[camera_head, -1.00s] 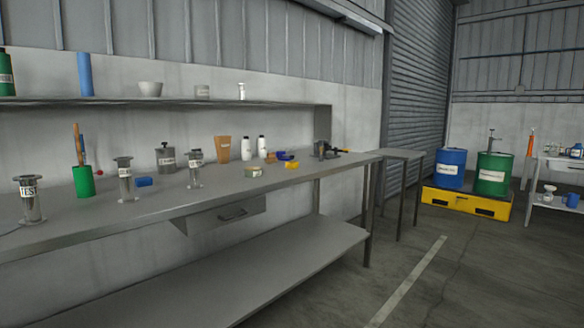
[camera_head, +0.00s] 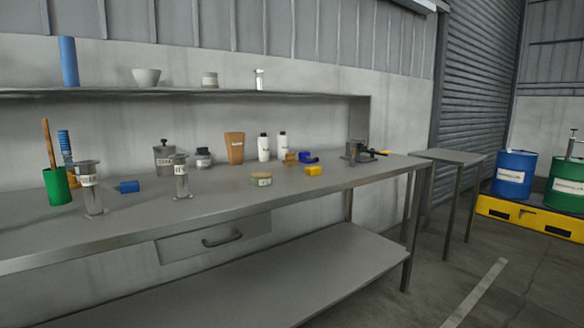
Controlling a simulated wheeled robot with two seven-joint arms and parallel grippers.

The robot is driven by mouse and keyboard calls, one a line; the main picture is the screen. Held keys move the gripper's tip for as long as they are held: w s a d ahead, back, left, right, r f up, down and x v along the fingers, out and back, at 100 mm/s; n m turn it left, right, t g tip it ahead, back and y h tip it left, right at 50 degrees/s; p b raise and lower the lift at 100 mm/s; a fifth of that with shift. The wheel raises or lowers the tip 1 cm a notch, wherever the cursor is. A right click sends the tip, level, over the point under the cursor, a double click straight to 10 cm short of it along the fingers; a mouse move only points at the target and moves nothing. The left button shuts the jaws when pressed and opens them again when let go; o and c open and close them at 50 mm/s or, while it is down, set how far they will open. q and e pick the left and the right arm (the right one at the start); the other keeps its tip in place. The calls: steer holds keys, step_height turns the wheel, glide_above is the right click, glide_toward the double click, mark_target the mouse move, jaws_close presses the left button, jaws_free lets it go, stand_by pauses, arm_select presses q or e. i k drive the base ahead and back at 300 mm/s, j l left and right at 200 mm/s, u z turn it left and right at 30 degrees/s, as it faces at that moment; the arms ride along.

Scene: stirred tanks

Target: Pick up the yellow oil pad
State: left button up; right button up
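A small yellow block-like item (camera_head: 314,171) lies on the grey workbench (camera_head: 330,190), right of centre. Neither of my grippers is in view.
Metal cylinders (camera_head: 91,190), a green cup (camera_head: 56,187), white bottles (camera_head: 263,147) and a dark clamp-like tool (camera_head: 361,151) stand on the bench. A wall shelf (camera_head: 200,92) runs above. A yellow pallet (camera_head: 530,216) with drums is at right. Floor in front is partly clear.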

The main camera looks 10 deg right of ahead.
mark_target(313, 170)
steer(key=i+l+u, duration=0.4)
steer(key=l, duration=0.35)
steer(key=i+l+u, duration=0.4)
steer(key=l, duration=0.5)
steer(key=i+l+u, duration=0.15)
steer(key=l+u, duration=0.25)
steer(key=l, duration=0.55)
steer(key=l+u, duration=0.45)
steer(key=l, duration=0.55)
steer(key=l+u, duration=0.4)
steer(key=l, duration=0.65)
